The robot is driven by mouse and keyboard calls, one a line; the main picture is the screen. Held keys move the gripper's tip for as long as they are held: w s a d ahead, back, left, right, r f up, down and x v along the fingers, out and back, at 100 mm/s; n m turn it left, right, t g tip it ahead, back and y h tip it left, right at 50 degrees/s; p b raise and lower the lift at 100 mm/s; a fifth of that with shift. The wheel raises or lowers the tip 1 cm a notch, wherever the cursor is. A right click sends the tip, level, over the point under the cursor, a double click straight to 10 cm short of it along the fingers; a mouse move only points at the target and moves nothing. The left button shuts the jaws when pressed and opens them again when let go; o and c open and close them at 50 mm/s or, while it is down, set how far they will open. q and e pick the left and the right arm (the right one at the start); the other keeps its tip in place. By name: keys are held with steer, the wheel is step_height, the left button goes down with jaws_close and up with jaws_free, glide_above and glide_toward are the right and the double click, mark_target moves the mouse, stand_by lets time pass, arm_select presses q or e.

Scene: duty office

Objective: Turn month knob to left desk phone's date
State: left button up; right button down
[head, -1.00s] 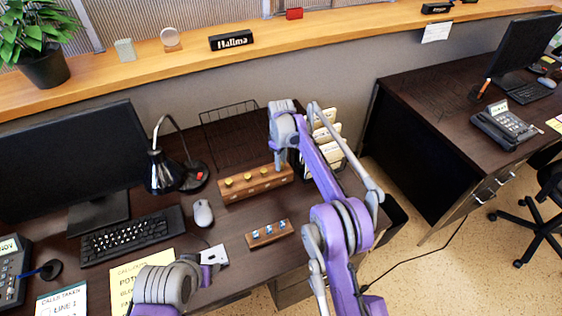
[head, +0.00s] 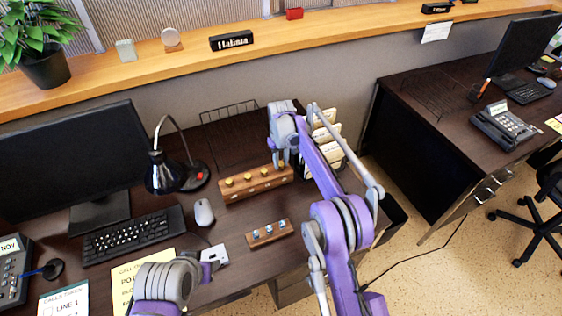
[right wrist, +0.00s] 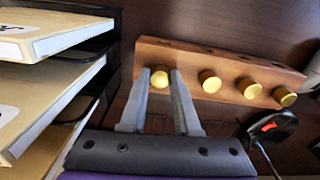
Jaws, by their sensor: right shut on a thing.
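A wooden block (head: 258,185) with a row of brass knobs stands on the left desk. My right gripper (head: 281,163) is at the block's right end. In the right wrist view, the gripper (right wrist: 161,84) is shut on the end knob (right wrist: 159,78), its fingers on either side of it. The other knobs (right wrist: 209,81) are clear of it. I cannot read any labels on the block. The left desk phone (head: 13,275) is cut off by the picture's left edge, and its display reads NOV. My left arm is at the bottom; its gripper (head: 207,270) shows too poorly to judge.
A smaller wooden block with silver switches (head: 268,234) lies in front. A desk lamp (head: 165,172), mouse (head: 204,212) and keyboard (head: 133,233) are to the left. A tray stack with folders (right wrist: 50,60) stands close beside my right gripper. Another phone (head: 503,127) is on the right desk.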

mark_target(281, 164)
stand_by(0.3)
steer(key=c, duration=0.6)
jaws_free()
steer(key=shift+c, duration=0.2)
step_height(281, 164, up, 11)
steer(key=p, duration=0.1)
